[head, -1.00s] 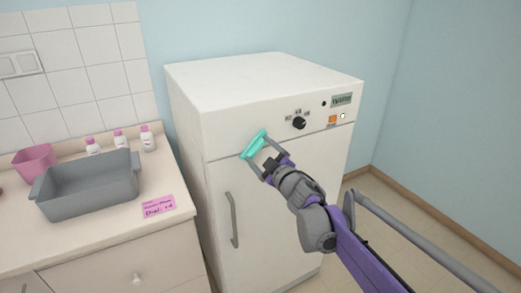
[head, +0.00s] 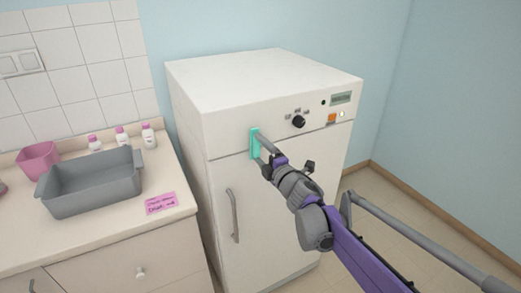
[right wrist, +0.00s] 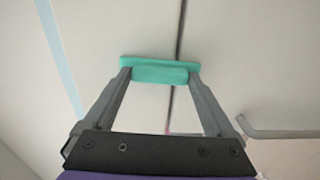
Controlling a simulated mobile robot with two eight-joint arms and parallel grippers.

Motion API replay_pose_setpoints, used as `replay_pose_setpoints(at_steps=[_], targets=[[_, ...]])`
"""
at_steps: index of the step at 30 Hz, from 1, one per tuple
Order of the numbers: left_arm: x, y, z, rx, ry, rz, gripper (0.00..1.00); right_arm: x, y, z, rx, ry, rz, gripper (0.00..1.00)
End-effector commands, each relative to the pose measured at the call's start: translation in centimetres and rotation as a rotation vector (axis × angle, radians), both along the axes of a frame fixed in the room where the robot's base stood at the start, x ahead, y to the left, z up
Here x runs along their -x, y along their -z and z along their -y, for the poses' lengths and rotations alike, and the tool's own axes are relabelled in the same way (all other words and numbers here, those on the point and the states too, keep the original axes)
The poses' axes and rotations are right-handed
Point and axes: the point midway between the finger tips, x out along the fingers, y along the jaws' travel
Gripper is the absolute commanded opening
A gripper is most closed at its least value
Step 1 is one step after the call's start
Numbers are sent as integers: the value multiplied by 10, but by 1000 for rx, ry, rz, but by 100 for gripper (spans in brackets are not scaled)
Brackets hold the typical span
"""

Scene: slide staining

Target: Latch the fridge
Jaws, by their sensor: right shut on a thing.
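The white fridge (head: 268,215) stands in the middle of the head view with its door shut against the panel above. Its teal latch (head: 254,143) is upright and lies across the seam between door and upper panel. My right gripper (head: 265,149) is shut on the latch. In the right wrist view the two fingers hold the ends of the latch (right wrist: 158,70), which crosses the dark seam (right wrist: 178,105). The gripper partly covers the latch in the head view. My left gripper is out of view.
A grey door handle (head: 234,216) is below the latch. A black knob (head: 298,122), an orange button (head: 332,118) and a display (head: 341,98) are on the upper panel. A counter (head: 110,225) with a grey basin (head: 92,188) stands left. Floor is clear at right.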

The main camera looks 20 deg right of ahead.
Motion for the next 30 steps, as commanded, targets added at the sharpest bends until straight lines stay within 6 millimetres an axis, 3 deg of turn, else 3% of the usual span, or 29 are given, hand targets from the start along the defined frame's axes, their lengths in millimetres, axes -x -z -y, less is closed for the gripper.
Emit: replay_pose_setpoints(at_steps=[19,20,21,30], targets=[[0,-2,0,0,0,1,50,0,1,0,52,0,8,34],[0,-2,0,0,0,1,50,0,0,0,52,0,8,94],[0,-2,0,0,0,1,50,0,0,0,51,0,8,100],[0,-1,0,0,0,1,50,3,0,1,49,1,8,100]])
